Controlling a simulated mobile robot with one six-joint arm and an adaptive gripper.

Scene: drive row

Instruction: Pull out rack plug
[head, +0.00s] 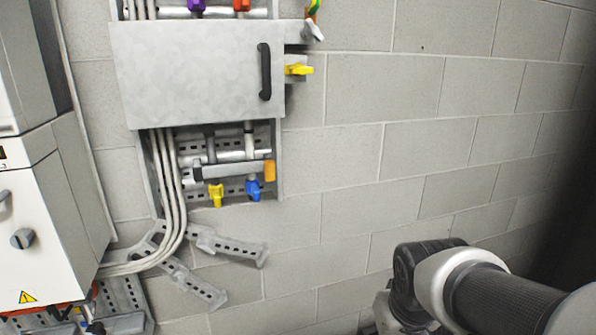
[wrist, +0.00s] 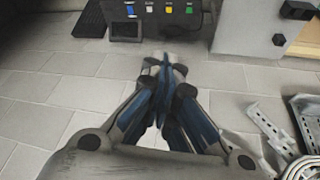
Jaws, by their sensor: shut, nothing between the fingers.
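I cannot make out a rack plug for certain in either view. In the wrist view my gripper (wrist: 164,66) has its blue-padded fingers together at the tips, with nothing held. In the head view my arm shows at the lower right, and the fingers are out of sight.
A grey wall box (head: 190,75) with a black handle hangs on the block wall, with coloured valve handles around it and pipes below. A white cabinet (head: 50,225) stands at the left.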

